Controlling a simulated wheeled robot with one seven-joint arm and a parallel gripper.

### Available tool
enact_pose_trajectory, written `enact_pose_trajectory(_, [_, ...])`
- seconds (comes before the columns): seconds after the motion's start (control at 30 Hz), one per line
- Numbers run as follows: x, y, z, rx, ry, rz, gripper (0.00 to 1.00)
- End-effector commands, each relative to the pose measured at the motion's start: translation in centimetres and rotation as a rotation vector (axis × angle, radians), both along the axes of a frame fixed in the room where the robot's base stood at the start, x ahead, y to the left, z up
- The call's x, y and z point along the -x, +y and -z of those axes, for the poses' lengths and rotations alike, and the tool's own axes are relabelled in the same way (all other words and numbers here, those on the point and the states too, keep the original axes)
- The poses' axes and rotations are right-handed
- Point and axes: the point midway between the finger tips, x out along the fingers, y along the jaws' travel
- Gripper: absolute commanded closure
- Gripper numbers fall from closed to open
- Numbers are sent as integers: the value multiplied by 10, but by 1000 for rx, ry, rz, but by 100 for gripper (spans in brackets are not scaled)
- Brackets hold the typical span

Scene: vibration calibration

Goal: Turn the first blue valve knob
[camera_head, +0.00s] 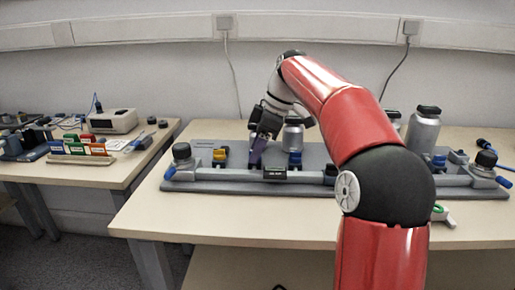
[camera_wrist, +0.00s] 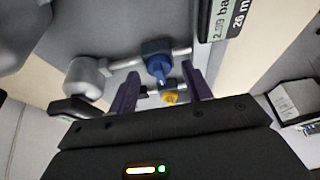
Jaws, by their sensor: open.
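A blue valve knob (camera_wrist: 159,67) on a dark blue valve body shows in the wrist view, on a thin grey pipe. It lies ahead of and between the tips of my open gripper (camera_wrist: 160,76), and I cannot tell whether they touch it. A yellow knob (camera_wrist: 170,97) shows lower down between the purple fingers. In the head view my gripper (camera_head: 257,150) hangs over the grey rig (camera_head: 345,188), between the yellow valve (camera_head: 220,156) and a blue valve (camera_head: 295,158). Another blue valve (camera_head: 439,160) is on the right, beyond my arm.
A black display (camera_head: 275,173) is on the rig's front pipe; the wrist view shows a lit display (camera_wrist: 228,22). Metal cylinders (camera_head: 424,130) stand at the back, with a black-capped post (camera_head: 183,158) at left. A side table (camera_head: 95,177) is at left.

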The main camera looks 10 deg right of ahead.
Motion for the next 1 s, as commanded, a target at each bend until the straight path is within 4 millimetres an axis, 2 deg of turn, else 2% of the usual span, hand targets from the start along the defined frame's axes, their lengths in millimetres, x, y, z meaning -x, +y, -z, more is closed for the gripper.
enact_pose_trajectory(0.13, [0,0,0,0,0,0,51])
enact_pose_trajectory(0.47, [0,0,0,0,0,1,94])
enact_pose_trajectory(0.77, [1,0,0,1,1,36,95])
enact_pose_trajectory(1.0, [2,0,0,1,-1,170,95])
